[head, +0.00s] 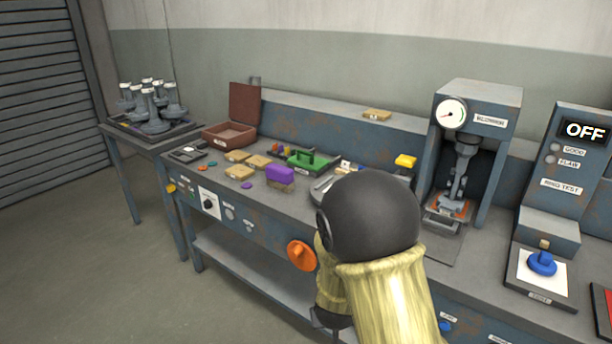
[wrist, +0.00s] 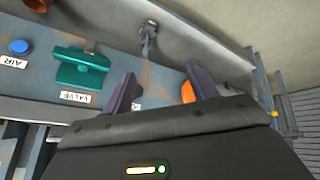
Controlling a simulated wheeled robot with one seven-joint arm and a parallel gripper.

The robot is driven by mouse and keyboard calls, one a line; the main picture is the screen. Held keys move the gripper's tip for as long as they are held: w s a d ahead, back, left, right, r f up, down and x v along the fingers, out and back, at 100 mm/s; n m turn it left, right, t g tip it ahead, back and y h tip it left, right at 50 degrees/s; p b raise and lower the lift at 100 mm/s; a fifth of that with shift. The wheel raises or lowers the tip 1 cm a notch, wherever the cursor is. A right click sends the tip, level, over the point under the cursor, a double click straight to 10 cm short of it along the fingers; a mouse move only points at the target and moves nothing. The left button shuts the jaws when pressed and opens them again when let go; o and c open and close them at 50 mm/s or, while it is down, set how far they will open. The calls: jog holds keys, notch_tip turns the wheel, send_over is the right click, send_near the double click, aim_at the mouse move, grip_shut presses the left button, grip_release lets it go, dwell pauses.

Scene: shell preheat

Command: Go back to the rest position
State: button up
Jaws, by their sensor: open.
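My gripper (wrist: 160,75) shows in the wrist view with its two dark purple fingers spread apart and nothing between them. It is in front of the workbench's blue-grey front panel (wrist: 160,95). An orange part (wrist: 187,92) shows just behind the right finger, partly hidden; I cannot tell if they touch. A teal valve handle (wrist: 80,68) is to the left of the fingers. In the head view my arm covers part of the bench front, and the gripper's fingers cannot be made out there.
An orange knob (head: 302,255) sticks out from the bench front beside my arm. A press with a gauge (head: 480,115) and a ring test unit (head: 565,175) stand on the right. A side table (head: 150,140) holds several grey parts. The floor at left (head: 80,260) is clear.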

jog(key=s+d+r+m+g+y+p, duration=0.1)
jog(key=s+d+r+g, duration=0.1)
jog(key=s+d+r, duration=0.35)
jog(key=s+d+r+m+g, duration=0.1)
jog(key=s+d+r, duration=0.1)
jog(key=s+r, duration=0.55)
jog(key=w+r+p+v, duration=0.1)
jog(key=w+p+v, duration=0.2)
jog(key=p+v, duration=1.4)
jog(key=p, duration=0.2)
jog(key=shift+d+p, duration=0.3)
jog(key=shift+p, duration=0.1)
jog(key=shift+w+r, duration=0.15)
